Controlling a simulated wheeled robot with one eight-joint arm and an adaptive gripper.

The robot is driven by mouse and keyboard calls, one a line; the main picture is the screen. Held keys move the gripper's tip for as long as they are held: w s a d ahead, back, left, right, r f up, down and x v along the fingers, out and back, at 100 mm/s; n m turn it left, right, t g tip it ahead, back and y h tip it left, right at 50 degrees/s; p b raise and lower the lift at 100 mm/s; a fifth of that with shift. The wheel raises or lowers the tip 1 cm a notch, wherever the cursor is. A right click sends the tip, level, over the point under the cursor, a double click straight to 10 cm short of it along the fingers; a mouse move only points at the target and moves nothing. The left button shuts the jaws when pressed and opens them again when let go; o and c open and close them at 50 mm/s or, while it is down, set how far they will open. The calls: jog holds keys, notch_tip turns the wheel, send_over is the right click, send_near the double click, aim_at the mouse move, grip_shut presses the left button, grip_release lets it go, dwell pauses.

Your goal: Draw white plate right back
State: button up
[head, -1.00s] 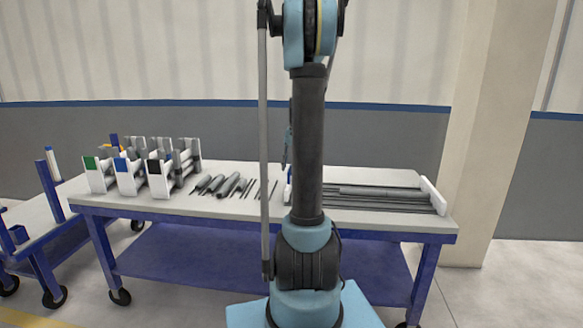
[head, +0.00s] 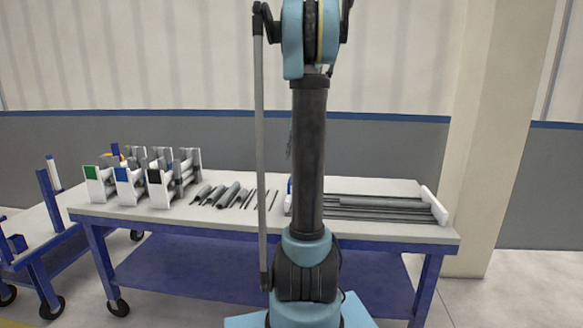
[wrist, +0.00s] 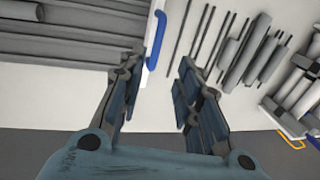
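A white plate (head: 434,206) stands at the right end of the long grey pipes on the table in the head view. Another white plate with a blue handle (wrist: 156,38) is at the pipes' other end in the wrist view. In the head view it is mostly hidden behind my arm. My gripper (wrist: 162,66) is open and empty in the wrist view. Its fingertips appear either side of the lower part of the blue-handled plate; I cannot tell how high above it they are. In the head view the gripper is hidden behind my arm.
Long grey pipes (head: 385,205) lie on the table (head: 240,216). Several shorter pipes and thin rods (head: 228,194) lie left of my arm. White racks with green, blue and black marks (head: 128,184) stand at the left. A blue cart (head: 50,245) is beside the table.

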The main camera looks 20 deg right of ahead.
jog(key=shift+s+d+r, duration=0.1)
jog(key=shift+d+r, duration=0.1)
jog(key=shift+r, duration=0.95)
